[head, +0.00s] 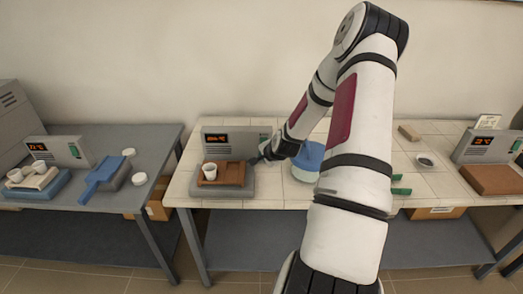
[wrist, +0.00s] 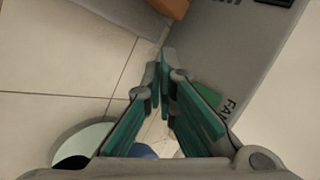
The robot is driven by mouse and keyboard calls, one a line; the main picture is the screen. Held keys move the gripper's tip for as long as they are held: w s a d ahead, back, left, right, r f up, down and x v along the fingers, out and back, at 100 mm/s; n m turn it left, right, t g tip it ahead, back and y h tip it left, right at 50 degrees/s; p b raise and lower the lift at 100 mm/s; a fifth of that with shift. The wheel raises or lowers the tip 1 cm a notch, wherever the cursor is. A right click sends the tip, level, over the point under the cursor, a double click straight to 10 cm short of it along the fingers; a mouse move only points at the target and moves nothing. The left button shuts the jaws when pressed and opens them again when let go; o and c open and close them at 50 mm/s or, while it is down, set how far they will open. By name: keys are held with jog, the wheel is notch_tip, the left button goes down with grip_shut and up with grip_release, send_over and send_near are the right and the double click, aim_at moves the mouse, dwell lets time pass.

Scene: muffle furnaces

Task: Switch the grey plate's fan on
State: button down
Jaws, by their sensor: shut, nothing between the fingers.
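The grey plate (head: 235,191) stands on the middle tiled table, with an upright grey control box (head: 235,133) behind it and a lit orange display. A brown slab (head: 236,173) lies on the plate, with a white crucible (head: 209,172) on it. My gripper (head: 262,154) is at the right end of the control box, pointing at it. In the wrist view my gripper (wrist: 166,75) is shut and empty, its teal fingers close to the box face. The FAN label (wrist: 229,107) and part of a green switch (wrist: 208,96) show beside the right finger, which partly hides the switch. I cannot tell whether they touch.
A blue-topped round object (head: 309,160) stands just right of my gripper, partly behind my arm. The left table holds another control box (head: 58,151), and a third (head: 486,146) stands at right. Bare tiles lie in front of the plate.

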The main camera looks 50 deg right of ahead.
jog(key=shift+w+d+f+b, duration=0.15)
jog(key=shift+w+d+b, duration=0.2)
jog(key=shift+w+d, duration=0.55)
jog(key=shift+w+d+f+b, duration=0.1)
jog(key=shift+w+d+b, duration=0.25)
jog(key=shift+w+d, duration=0.5)
jog(key=shift+s+d, duration=0.1)
jog(key=shift+d, duration=0.05)
jog(key=shift+w+d, duration=0.2)
jog(key=shift+d, duration=0.05)
jog(key=shift+w+d+f, duration=0.1)
jog(key=shift+w+d, duration=0.1)
jog(key=shift+d, duration=0.05)
dwell(0.9)
jog(key=shift+s+a, duration=0.1)
jog(key=shift+a, duration=0.05)
jog(key=shift+s+a+p, duration=0.4)
jog(key=shift+a+p, duration=0.05)
jog(key=shift+p, duration=0.1)
jog(key=s+a+p, duration=0.1)
jog(key=a, duration=0.1)
jog(key=s+a+p, duration=0.1)
jog(key=s+p, duration=0.1)
jog(key=shift+s+a+r, duration=0.1)
jog(key=shift+a+r, duration=0.3)
dwell(0.3)
